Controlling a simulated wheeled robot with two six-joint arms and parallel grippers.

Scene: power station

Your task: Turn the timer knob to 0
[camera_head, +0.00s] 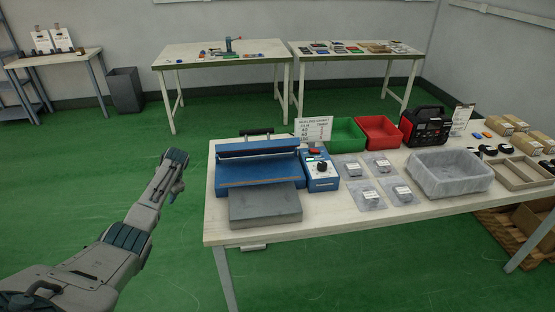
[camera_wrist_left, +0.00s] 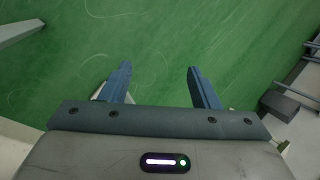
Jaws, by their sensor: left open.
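The timer knob (camera_head: 322,167) is a small black dial on the blue control box (camera_head: 319,172) at the right of the blue sealing machine (camera_head: 258,170), on the near table. The knob's setting is too small to read. My left gripper (camera_head: 177,172) is to the left of the table, apart from the machine and the knob. In the left wrist view its two blue fingers (camera_wrist_left: 158,82) are spread with nothing between them and green floor beyond. My right gripper is not in view.
The near table (camera_head: 222,236) also holds a sign (camera_head: 313,129), green (camera_head: 346,135) and red (camera_head: 379,132) bins, bagged parts (camera_head: 370,193), a clear-lined tray (camera_head: 450,173) and a black-red device (camera_head: 423,125). The floor left of the table is clear.

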